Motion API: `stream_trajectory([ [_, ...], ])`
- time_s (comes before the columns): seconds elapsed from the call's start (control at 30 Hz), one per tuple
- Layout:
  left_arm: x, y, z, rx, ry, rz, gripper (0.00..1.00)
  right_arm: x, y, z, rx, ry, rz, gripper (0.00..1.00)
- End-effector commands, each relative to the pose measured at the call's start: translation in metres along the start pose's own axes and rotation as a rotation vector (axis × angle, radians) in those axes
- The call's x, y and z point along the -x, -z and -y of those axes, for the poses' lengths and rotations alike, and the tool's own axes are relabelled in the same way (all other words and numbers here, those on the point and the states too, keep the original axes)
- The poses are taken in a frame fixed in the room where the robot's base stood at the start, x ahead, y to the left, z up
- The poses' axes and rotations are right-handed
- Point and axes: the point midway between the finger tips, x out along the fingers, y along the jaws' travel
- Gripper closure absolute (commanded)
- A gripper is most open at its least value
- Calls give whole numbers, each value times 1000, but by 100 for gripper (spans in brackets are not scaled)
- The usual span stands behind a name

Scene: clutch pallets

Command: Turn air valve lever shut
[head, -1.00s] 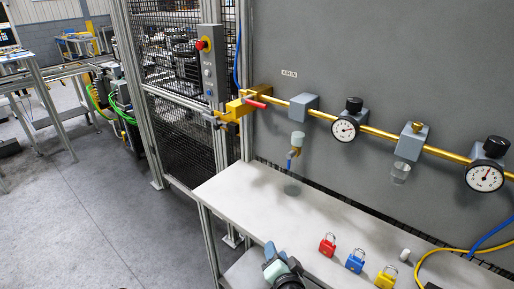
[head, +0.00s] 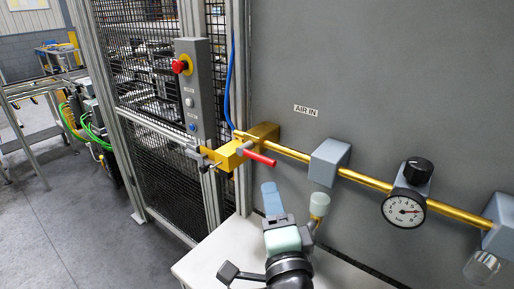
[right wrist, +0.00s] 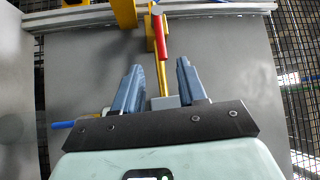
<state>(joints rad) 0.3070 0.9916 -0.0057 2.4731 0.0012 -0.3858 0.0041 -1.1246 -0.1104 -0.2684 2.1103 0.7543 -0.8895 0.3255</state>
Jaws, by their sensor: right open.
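The air valve lever has a red handle (head: 259,158) and sits on a yellow valve body (head: 230,157) on the brass pipe, under the "AIR IN" label. The handle points to the lower right, away from the body. My right gripper (head: 269,190) is below the handle, apart from it, with its blue fingers pointing up. In the right wrist view the open fingers (right wrist: 158,68) stand either side of the brass pipe, and the red handle (right wrist: 160,40) lies ahead of their tips. Nothing is between the fingers in their grip. My left gripper is not in view.
A grey control box with a red stop button (head: 180,66) stands left of the valve, on the mesh guard. A grey pipe block (head: 328,162) and a gauge (head: 404,208) are to the right. A filter cup (head: 319,204) hangs close beside my right gripper. A white bench (head: 205,268) lies below.

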Motion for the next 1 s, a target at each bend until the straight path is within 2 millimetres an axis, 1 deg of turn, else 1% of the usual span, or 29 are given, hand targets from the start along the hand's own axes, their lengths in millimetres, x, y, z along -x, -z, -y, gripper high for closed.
stream_trajectory([
  [0.07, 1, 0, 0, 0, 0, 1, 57, -7, 0, 0, 0, -1, -1, 59],
  [0.17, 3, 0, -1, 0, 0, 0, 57, -22, -1, 0, 2, -1, -1, 59],
  [0.4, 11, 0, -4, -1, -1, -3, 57, -74, -1, 1, 6, 0, -1, 59],
  [0.6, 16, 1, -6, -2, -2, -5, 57, -110, -1, 0, 5, 0, -1, 59],
  [0.7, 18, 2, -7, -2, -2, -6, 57, -121, 0, 1, 4, 0, 0, 59],
  [0.8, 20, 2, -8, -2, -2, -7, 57, -128, -1, 0, 2, 0, 0, 59],
  [1.0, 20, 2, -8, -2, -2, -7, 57, -132, -1, 0, 2, -1, 1, 59],
])
